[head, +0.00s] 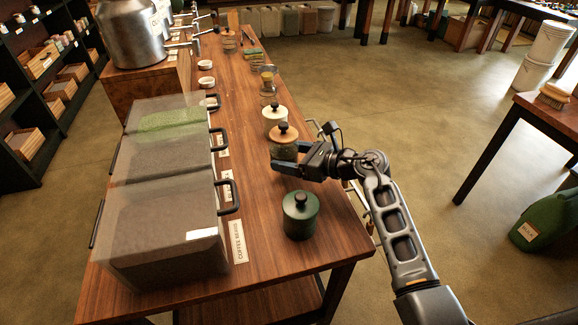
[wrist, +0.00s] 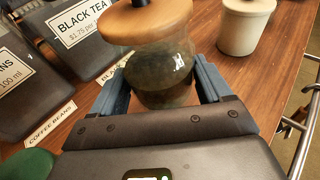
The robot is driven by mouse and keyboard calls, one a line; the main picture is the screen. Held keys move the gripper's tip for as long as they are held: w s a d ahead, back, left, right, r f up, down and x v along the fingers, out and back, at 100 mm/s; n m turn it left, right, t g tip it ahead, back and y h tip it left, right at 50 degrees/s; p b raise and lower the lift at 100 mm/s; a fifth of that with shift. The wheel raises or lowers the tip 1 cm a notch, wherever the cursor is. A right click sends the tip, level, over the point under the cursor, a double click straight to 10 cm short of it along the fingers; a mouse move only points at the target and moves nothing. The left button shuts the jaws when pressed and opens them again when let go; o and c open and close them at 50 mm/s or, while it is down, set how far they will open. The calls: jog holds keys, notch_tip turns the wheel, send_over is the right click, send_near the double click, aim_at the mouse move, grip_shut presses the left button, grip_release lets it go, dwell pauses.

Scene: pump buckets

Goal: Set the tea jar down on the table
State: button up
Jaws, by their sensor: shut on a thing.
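The tea jar (head: 284,152) is a glass jar with dark contents, a wooden lid and a black knob. My gripper (head: 295,168) is shut on it, its blue fingers on either side of the glass. In the wrist view the jar (wrist: 160,75) stands upright between the fingers (wrist: 158,92). It is over the right side of the wooden table (head: 265,255), in front of the black tea bin. I cannot tell whether its base touches the wood.
A dark green lidded jar (head: 300,218) stands nearer on the table. A cream jar (head: 273,117) with a black knob stands just behind the tea jar. Large lidded bins (head: 165,215) with handles line the left side. Bare wood lies between bins and jars.

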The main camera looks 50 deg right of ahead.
jog(key=shift+w+a+f, duration=0.1)
jog(key=shift+f, duration=1.95)
jog(key=shift+f, duration=0.15)
jog(key=o, duration=1.1)
jog(key=shift+r, duration=0.2)
jog(key=b+v, duration=0.1)
jog(key=v, duration=1.1)
jog(key=shift+a, duration=0.1)
